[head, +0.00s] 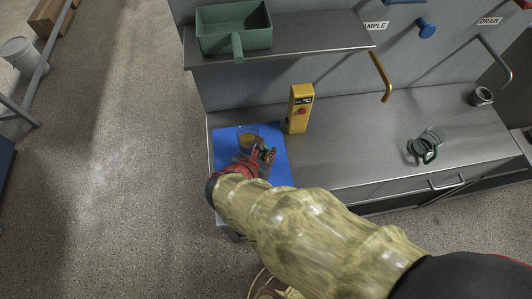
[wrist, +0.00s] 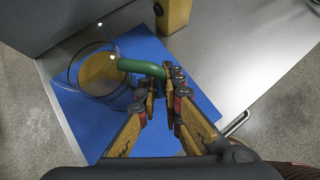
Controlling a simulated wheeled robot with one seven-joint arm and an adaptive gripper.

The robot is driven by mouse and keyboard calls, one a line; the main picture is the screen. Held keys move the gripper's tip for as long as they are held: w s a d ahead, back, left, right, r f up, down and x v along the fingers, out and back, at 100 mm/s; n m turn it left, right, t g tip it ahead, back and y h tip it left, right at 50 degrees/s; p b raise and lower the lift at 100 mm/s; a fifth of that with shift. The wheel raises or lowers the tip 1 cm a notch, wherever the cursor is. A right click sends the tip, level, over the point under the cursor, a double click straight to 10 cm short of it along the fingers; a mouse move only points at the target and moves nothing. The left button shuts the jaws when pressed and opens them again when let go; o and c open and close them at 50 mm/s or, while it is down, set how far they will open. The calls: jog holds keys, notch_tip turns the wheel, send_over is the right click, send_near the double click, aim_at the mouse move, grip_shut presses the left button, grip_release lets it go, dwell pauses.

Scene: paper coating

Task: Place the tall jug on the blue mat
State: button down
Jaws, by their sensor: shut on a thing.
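The tall jug (head: 248,142) is clear, with amber liquid inside and a green handle. It also shows in the wrist view (wrist: 96,72), where its handle (wrist: 143,67) reaches between my fingers. My gripper (head: 265,153) is shut on the handle; its fingertips also show in the wrist view (wrist: 161,82). The jug looks close to upright. The blue mat (head: 222,172) lies at the left end of the steel counter and shows in the wrist view (wrist: 185,92). The jug is over the mat's far left part; I cannot tell whether its base touches it.
A yellow box with a °C label (head: 300,108) stands just right of the mat. A green-handled vessel (head: 424,147) is farther right on the counter (head: 350,135). A shelf (head: 300,38) with a green pan (head: 234,28) hangs above. The middle counter is clear.

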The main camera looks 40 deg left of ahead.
jog(key=shift+s+f+b, duration=0.15)
jog(key=shift+f+b, duration=0.2)
jog(key=shift+f, duration=0.25)
jog(key=shift+f, duration=0.15)
jog(key=c, duration=2)
grip_release()
jog(key=shift+o, duration=0.2)
